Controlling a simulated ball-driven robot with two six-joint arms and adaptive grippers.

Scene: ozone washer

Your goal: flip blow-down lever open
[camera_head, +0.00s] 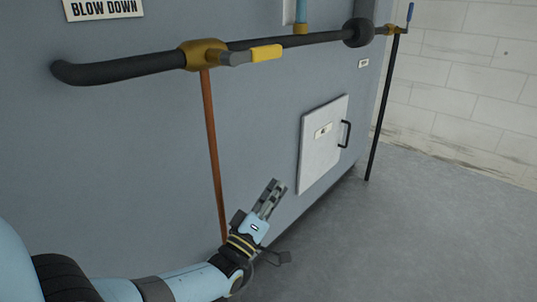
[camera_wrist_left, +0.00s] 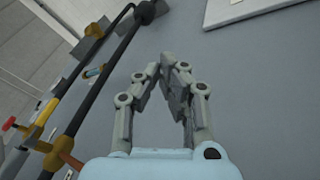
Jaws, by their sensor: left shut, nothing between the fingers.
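The blow-down lever (camera_head: 266,53) has a yellow grip and lies roughly along the dark pipe, reaching right from a brass valve (camera_head: 203,54) in the head view. A "BLOW DOWN" sign (camera_head: 103,9) is above it. A copper pipe (camera_head: 213,150) drops from the valve. My left gripper (camera_head: 274,188) is well below the lever, apart from it, pointing up and right. In the wrist view its fingers (camera_wrist_left: 176,68) are closed together and empty. My right gripper is out of view.
The dark horizontal pipe (camera_head: 120,69) runs along the grey cabinet wall (camera_head: 110,150). A white hatch with a black handle (camera_head: 321,150) is right of my gripper. A blue-handled valve (camera_head: 409,14) tops a black vertical pipe (camera_head: 382,110). Open floor (camera_head: 420,240) lies at right.

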